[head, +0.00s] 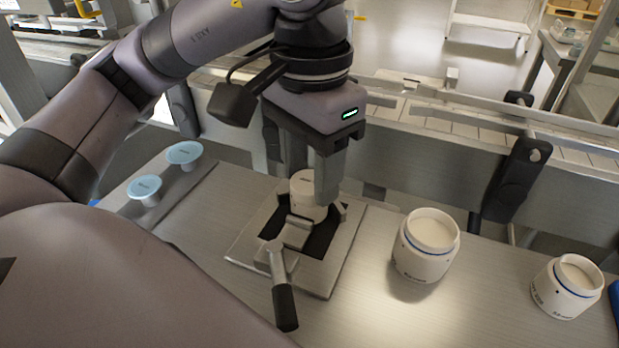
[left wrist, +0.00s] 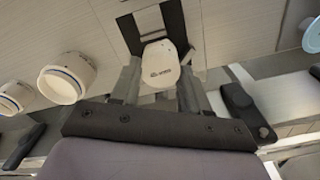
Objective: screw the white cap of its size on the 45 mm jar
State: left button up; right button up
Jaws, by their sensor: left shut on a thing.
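My left gripper (head: 315,190) points down over the clamp fixture (head: 345,240) and is shut on a white cap (head: 303,177). In the left wrist view the cap (left wrist: 160,65), with dark lettering on its top, sits between the two fingers (left wrist: 160,88). White shows below it within the fixture's jaws, where the jar stands, partly hidden by the finger and the clamp. I cannot tell whether the cap is seated on the jar or how far it is threaded. My right gripper is not in view.
Two open white jars, a larger one (head: 427,247) and one at far right (head: 567,287), stand right of the fixture. Two light-blue lids (head: 145,187) (head: 184,152) are on a strip at left. The clamp's black handle (head: 285,305) sticks out toward the front. A rail runs behind the table.

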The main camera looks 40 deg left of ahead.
pick_arm(q)
jog(key=shift+m, duration=0.9)
jog(key=m, duration=0.5)
jog(key=shift+m, duration=0.3)
jog(key=o, duration=0.9)
jog(key=n, duration=0.4)
jog(key=shift+n, duration=0.9)
